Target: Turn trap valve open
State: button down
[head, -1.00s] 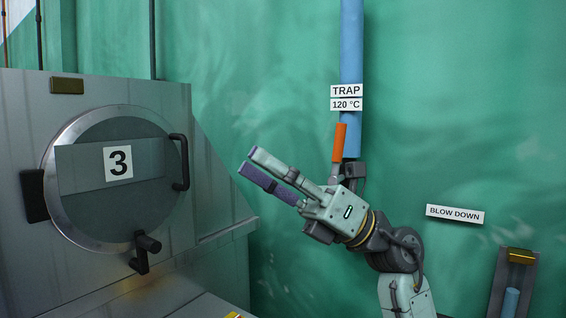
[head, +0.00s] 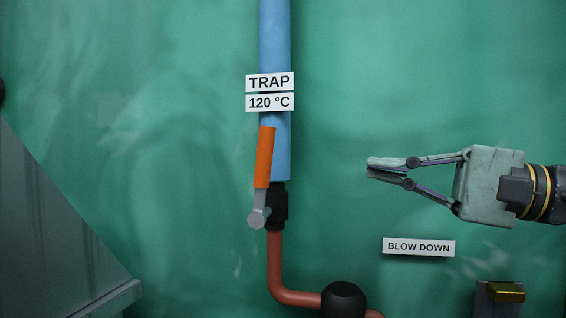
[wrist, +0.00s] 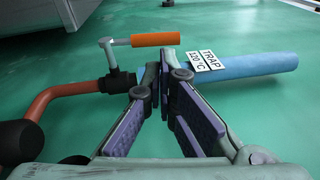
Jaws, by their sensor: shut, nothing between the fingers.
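The trap valve has an orange lever handle (head: 264,157) on a grey stem joined to a black valve body (head: 277,205). The lever stands nearly upright, along the blue pipe (head: 275,45), leaning slightly. Labels reading TRAP (head: 269,82) and 120 °C are on the pipe above it. My gripper (head: 369,168) is to the right of the lever, apart from it, pointing left with its fingers shut and empty. In the wrist view, the orange lever (wrist: 155,39) lies beyond my fingertips (wrist: 168,60), with the valve body (wrist: 118,82) to the left.
A copper-red pipe (head: 275,265) runs down from the valve and bends right to a black fitting (head: 343,299). A BLOW DOWN sign (head: 418,247) is below my gripper. The grey machine's edge (head: 55,235) is at left. Green wall between lever and gripper is clear.

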aim_at(272, 149)
jog(key=p+x, duration=0.3)
jog(key=x, duration=1)
jog(key=shift+w+t, duration=0.3)
jog(key=shift+w, duration=0.15)
jog(key=shift+w+a+r+n+h+p, duration=0.15)
jog(key=shift+a+r+h+p, duration=0.15)
jog(key=shift+a+h+p, duration=0.15)
jog(key=shift+w+a+r+n+h+p, duration=0.1)
jog(key=shift+a+r+n+h+p, duration=0.05)
jog(key=shift+a+r+h+p, duration=0.3)
jog(key=shift+a+f+g, duration=0.1)
jog(key=shift+f+g, duration=0.25)
jog(key=shift+g, duration=0.05)
jog(key=shift+s, duration=0.1)
